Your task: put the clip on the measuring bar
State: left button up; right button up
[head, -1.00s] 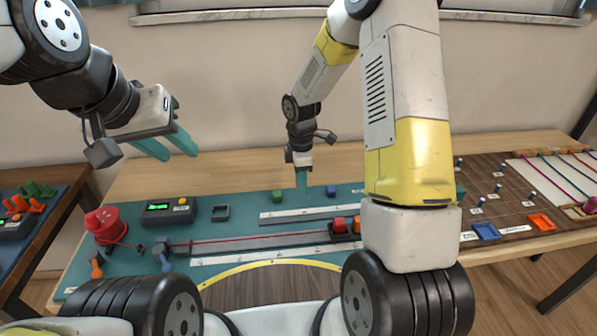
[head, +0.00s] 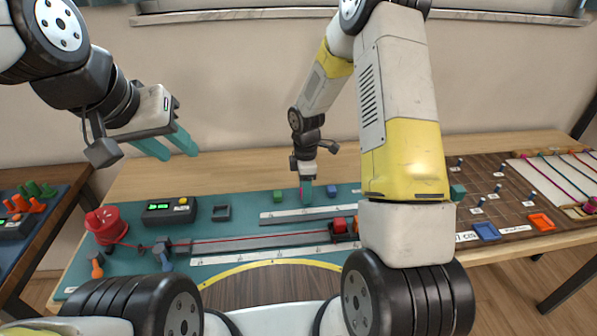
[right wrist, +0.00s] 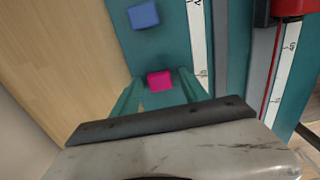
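A small magenta clip (right wrist: 160,81) lies on the teal mat in the right wrist view. My right gripper (right wrist: 162,75) is open, with its two teal fingers on either side of the clip and gaps between. In the head view my right gripper (head: 306,198) is low at the mat's back part, and its fingers largely hide the clip. Measuring bars with printed scales (head: 300,213) lie in front of it; one scale (right wrist: 200,40) shows right of the clip in the right wrist view. My left gripper (head: 181,155) is open and empty, raised at the left.
A green block (head: 278,196) and a blue block (head: 332,191) stand on either side of my right gripper. A red spool (head: 105,225) feeds a red cord along a grey rail to a red block (head: 340,225). A display box (head: 168,212) stands at the back left.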

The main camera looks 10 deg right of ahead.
jog(key=s+d+r+m+t, duration=0.1)
jog(key=s+r+m, duration=0.3)
jog(key=r, duration=0.9)
jog(key=s+d+r+m+t, duration=0.1)
jog(key=s+r+m+t, duration=0.3)
jog(key=r, duration=0.9)
jog(key=s+r+m+y, duration=0.1)
jog(key=s+r+m, duration=0.2)
jog(key=s, duration=0.4)
jog(key=s+r+m+t+y, duration=0.1)
jog(key=s+r+m, duration=0.2)
jog(key=s+m, duration=0.3)
jog(key=shift+s+d+r, duration=0.4)
jog(key=shift+s, duration=0.65)
